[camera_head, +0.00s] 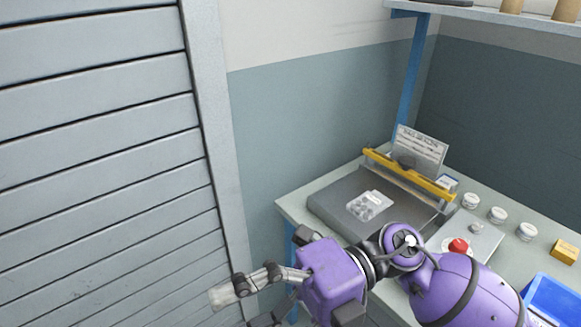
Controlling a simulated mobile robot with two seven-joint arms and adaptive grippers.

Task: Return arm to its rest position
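My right arm (465,290) is purple and comes in from the lower right, reaching left across the front of the bench. Its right gripper (238,311) is off the bench's left front corner, pointing left in front of the slatted shutter. One finger with a pale tip is in full view; the other is partly cut off by the bottom edge. The fingers look spread, with nothing seen between them. My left gripper is not in view.
The bench (298,206) holds a dark sealing machine (335,205) with a yellow bar (408,174) and a clear pack (368,205) on it. A red button (458,246), several white jars (497,214), a yellow box (566,251) and a blue bin (552,298) stand right. A slatted shutter (100,150) fills the left.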

